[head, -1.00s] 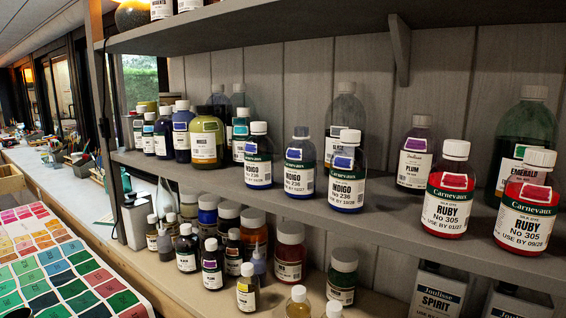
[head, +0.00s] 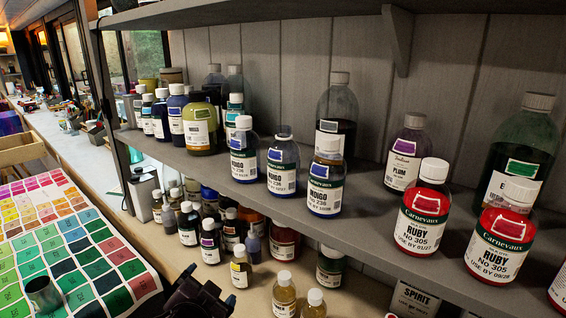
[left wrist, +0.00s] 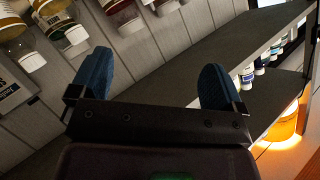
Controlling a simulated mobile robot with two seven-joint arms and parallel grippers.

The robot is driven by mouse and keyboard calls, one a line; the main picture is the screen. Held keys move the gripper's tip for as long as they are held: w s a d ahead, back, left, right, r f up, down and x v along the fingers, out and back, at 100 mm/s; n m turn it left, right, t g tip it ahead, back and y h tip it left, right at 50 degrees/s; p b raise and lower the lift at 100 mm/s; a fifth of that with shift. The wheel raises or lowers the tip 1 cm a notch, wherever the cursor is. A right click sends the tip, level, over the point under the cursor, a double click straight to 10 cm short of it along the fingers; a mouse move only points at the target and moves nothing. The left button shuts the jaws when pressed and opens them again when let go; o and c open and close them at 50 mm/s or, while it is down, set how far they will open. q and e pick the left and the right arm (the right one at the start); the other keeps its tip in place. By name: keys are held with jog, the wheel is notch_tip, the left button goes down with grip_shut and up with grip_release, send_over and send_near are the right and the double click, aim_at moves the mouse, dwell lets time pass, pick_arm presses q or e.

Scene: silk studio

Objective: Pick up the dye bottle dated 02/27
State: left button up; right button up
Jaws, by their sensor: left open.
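Two red Ruby bottles (head: 422,222) (head: 499,243) with white caps stand upright on the middle shelf at right in the head view; a third is cut off at the right edge. Three Indigo bottles (head: 243,155) (head: 281,168) (head: 325,182) stand left of them, beside a Plum bottle (head: 405,158). The use-by dates are too small to read surely; none reads clearly as 02/27. My left gripper (head: 208,287) is low at the bottom of the head view, below the shelf and apart from these bottles. In the left wrist view (left wrist: 155,82) its blue fingers are open and empty.
The shelf board (head: 390,238) runs above my left gripper. Several small bottles (head: 240,267) stand on the bench below, close to it. Larger bottles (head: 337,115) stand behind the front row.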

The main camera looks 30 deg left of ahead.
pick_arm(q)
notch_tip(320, 180, up, 23)
jog(key=w+d+m+t+h, duration=0.25)
jog(key=m+t+h, duration=0.35)
jog(key=m+t, duration=1)
jog(key=m+g+h, duration=0.7)
jog(key=m+g, duration=0.4)
jog(key=m, duration=1.2)
send_near(271, 172)
jog(key=w+f, duration=0.1)
jog(key=w, duration=0.3)
jog(key=w+d, duration=0.1)
jog(key=shift+w+d+h, duration=0.3)
jog(key=shift+w+d, duration=0.05)
jog(key=shift+w, duration=0.05)
jog(key=shift+w+d, duration=0.3)
jog(key=shift+w, duration=0.4)
jog(key=shift+w+d+r, duration=0.1)
jog(key=shift+w+r, duration=0.05)
jog(key=shift+w, duration=0.15)
jog(key=p+x, duration=0.1)
jog(key=x, duration=0.2)
jog(key=shift+w+d+r, duration=0.1)
jog(key=shift+w+r, duration=0.1)
jog(key=shift+w+d, duration=0.1)
jog(key=shift+w, duration=0.35)
jog(key=c, duration=1.3)
pick_arm(e)
jog(key=shift+w+r, duration=0.2)
jog(key=shift+r, duration=0.45)
